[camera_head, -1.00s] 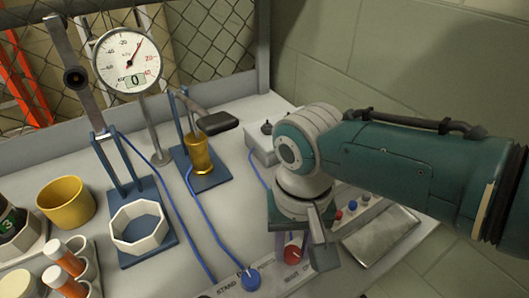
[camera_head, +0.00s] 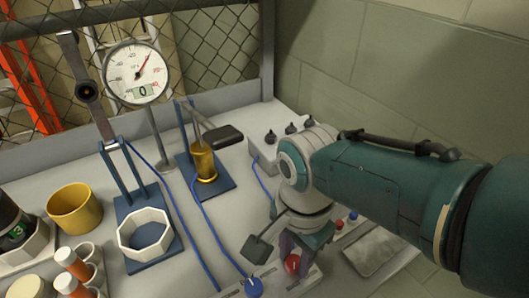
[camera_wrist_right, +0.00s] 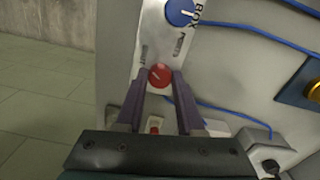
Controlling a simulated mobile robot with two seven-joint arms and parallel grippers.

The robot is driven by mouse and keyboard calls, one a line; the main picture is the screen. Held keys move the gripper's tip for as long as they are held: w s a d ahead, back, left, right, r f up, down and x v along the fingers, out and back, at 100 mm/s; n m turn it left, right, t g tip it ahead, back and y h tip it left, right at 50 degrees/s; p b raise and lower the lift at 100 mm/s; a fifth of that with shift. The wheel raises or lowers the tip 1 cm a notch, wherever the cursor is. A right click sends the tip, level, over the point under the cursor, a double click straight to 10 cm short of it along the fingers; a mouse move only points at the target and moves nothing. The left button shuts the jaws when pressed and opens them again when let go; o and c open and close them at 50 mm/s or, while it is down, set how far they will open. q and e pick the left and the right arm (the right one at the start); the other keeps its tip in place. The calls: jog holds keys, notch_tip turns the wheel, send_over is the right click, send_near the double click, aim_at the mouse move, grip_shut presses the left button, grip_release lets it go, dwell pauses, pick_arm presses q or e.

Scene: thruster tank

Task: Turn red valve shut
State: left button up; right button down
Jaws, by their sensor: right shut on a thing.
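The red valve (camera_head: 291,264) is a small round knob on a pale panel strip near the front edge of the bench. My right gripper (camera_head: 289,258) is over it from above, with its jaws shut on the knob. In the right wrist view the red valve (camera_wrist_right: 160,75) shows a line mark on its face and sits between the tips of the two purple fingers of my right gripper (camera_wrist_right: 159,78). Part of the knob is hidden by a finger in the head view. My left gripper is not in view.
A blue knob (camera_head: 254,287) with a blue hose sits left of the red valve; it also shows in the wrist view (camera_wrist_right: 180,11). A dial gauge (camera_head: 137,73), brass cylinder (camera_head: 203,162), white octagonal ring (camera_head: 146,236) and yellow cup (camera_head: 74,208) stand left. A metal tray (camera_head: 373,252) lies right.

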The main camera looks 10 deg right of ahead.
aim_at(295, 260)
jog(key=shift+m, duration=0.9)
jog(key=c, duration=0.5)
grip_release()
notch_tip(295, 260, up, 10)
jog(key=p, duration=0.7)
